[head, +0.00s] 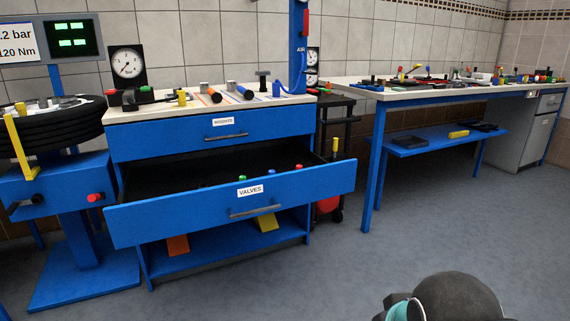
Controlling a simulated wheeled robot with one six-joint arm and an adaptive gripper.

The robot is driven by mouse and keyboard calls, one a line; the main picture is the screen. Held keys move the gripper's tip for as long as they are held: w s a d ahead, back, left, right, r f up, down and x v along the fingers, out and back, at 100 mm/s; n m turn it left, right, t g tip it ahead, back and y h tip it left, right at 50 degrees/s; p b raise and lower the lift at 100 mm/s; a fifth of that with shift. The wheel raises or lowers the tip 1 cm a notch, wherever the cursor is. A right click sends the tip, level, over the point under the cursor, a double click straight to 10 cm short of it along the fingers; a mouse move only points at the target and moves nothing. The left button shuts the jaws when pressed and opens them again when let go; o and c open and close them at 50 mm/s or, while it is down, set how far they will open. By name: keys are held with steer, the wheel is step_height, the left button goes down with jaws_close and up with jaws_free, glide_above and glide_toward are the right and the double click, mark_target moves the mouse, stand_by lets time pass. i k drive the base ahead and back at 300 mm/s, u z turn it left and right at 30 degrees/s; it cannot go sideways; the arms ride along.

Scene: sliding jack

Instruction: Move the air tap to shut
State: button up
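A blue upright post (297,70) marked AIR rises behind the right end of the blue cabinet's worktop. A red handle (306,22) hangs upright on its right side near the top edge of the head view, and it looks like the air tap. Its exact setting is too small to tell. My gripper is not in view. Only a dark rounded part of my arm with a teal ring shows at the bottom right, far below and apart from the post.
The blue cabinet's lower drawer (195,213), labelled VALVES, stands pulled open toward me. A tyre machine (75,185) stands at the left. A long workbench (375,150) with tools runs along the right. The grey floor (345,255) between is clear.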

mark_target(305, 33)
steer(key=i, duration=1.4)
steer(key=z, duration=0.9)
steer(key=i, duration=1.5)
steer(key=u, duration=1.15)
